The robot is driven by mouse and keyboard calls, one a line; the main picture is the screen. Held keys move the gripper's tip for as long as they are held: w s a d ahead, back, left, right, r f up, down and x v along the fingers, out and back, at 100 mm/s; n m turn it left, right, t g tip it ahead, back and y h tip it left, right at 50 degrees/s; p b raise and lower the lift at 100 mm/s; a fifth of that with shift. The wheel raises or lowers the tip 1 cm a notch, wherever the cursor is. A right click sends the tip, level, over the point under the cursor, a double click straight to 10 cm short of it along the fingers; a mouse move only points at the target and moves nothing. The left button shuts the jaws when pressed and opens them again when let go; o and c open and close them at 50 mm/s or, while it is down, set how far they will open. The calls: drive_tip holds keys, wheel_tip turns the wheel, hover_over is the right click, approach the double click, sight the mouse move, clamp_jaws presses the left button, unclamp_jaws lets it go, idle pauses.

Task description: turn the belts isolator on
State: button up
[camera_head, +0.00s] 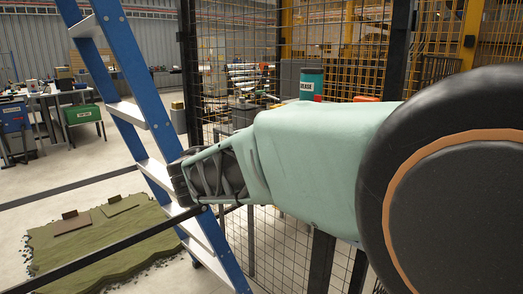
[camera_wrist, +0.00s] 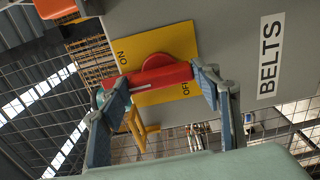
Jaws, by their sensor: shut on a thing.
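In the wrist view, the belts isolator is a grey box (camera_wrist: 225,50) with a white label reading BELTS (camera_wrist: 270,56). On it is a yellow plate (camera_wrist: 180,38) marked ON at upper left and OFF at lower right. The red handle (camera_wrist: 150,77) lies across the plate, slightly tilted, between the two words. I cannot tell which mark it points to. My gripper (camera_wrist: 162,82) is shut on the handle, with one finger at each end of it. In the head view my arm reaches left; the isolator cannot be made out there.
In the head view, a blue ladder (camera_head: 135,95) stands close to the end of my arm. Mesh fencing (camera_head: 230,50) rises behind it. A slab of turf (camera_head: 100,240) lies on the floor at lower left. Open floor and workbenches are further left.

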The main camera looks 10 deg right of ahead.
idle(0.6)
drive_tip(key=o, duration=1.2)
drive_tip(key=shift+c, duration=0.2)
drive_tip(key=shift+s+a, duration=0.1)
drive_tip(key=v, duration=1.1)
drive_tip(key=shift+s+a, duration=0.3)
